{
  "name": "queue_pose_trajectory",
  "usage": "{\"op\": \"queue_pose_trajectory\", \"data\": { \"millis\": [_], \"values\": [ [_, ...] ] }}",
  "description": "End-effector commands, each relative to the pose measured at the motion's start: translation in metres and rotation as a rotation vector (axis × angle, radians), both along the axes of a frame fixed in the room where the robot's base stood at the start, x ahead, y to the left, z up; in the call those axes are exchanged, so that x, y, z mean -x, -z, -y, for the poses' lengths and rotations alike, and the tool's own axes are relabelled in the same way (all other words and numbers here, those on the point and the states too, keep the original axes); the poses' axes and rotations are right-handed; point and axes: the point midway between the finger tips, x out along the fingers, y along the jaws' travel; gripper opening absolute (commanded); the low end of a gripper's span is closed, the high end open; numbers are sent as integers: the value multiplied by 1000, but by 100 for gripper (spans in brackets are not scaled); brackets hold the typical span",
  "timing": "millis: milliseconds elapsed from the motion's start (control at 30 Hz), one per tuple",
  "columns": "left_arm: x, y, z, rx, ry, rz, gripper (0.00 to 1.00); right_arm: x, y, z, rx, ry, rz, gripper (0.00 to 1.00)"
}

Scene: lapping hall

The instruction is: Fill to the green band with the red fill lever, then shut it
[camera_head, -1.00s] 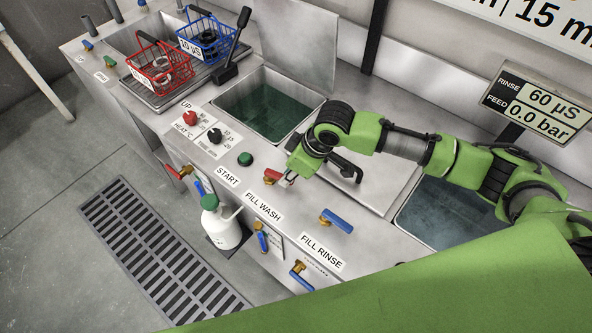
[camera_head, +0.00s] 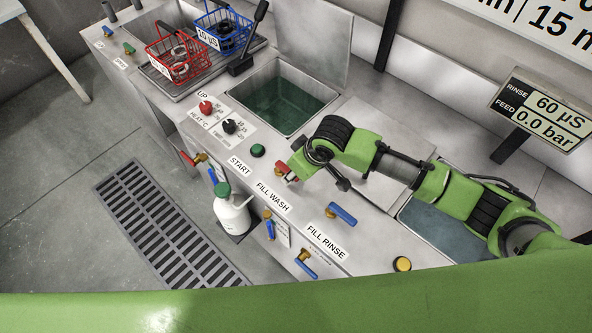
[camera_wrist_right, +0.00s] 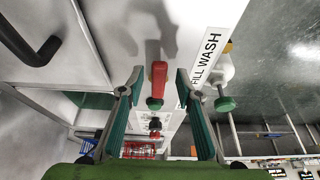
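The red fill lever (camera_head: 281,168) sits on the steel counter beside the FILL WASH label (camera_head: 272,197). My right gripper (camera_head: 290,178) is at the lever in the head view. In the right wrist view the gripper (camera_wrist_right: 159,78) is open, with the red lever (camera_wrist_right: 157,80) between its spread fingers and a gap on both sides. The wash tank (camera_head: 315,107) holds dark green liquid. I cannot make out a green band on it. My left gripper is not in view.
A blue lever (camera_head: 342,214) stands by the FILL RINSE label (camera_head: 325,241). A green START button (camera_head: 258,151) and two knobs lie left of the red lever. Red (camera_head: 178,60) and blue baskets stand at the far left. A display (camera_head: 545,108) reads 60 µS and 0.0 bar.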

Motion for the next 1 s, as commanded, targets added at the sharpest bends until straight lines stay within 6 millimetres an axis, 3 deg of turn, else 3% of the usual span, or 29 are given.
{"op": "queue_pose_trajectory", "data": {
  "millis": [267, 700, 1000],
  "values": [
    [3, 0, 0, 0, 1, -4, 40, 1, -8, 3, 1, -1, 2, 32],
    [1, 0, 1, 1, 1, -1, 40, 26, -87, 25, 1, -1, 3, 32],
    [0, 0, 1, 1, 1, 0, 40, 34, -111, 31, 0, -1, 0, 32]
  ]
}}
